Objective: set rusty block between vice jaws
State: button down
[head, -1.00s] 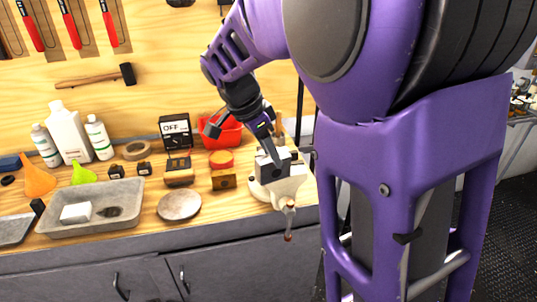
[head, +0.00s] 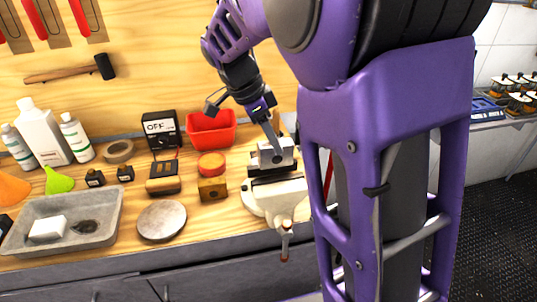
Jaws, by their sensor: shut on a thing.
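The vice (head: 276,202) has a cream body, dark jaws and a handle hanging in front. It stands at the bench's front edge in the head view. My gripper (head: 275,150) reaches down from above and is shut on a grey block (head: 287,154). The block is at the top of the vice, just above and behind the front jaw. I cannot tell whether it touches the jaws. One finger covers part of its near face, and no rust shows on it. A brown block (head: 212,189) with a dark hole sits on the bench left of the vice.
A round red-topped tin (head: 211,164), a wooden-handled brush (head: 163,184), a round grey disc (head: 162,221) and a stone tray (head: 108,215) lie to the left. A black OFF box (head: 161,130) stands at the back.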

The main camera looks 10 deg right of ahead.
aim_at(273, 158)
jog(key=shift+f, duration=2.8)
jog(key=shift+f+b, duration=0.15)
jog(key=shift+b, duration=0.2)
jog(key=c, duration=0.5)
grip_release()
jog(key=p+v, duration=0.1)
jog(key=v, duration=1.1)
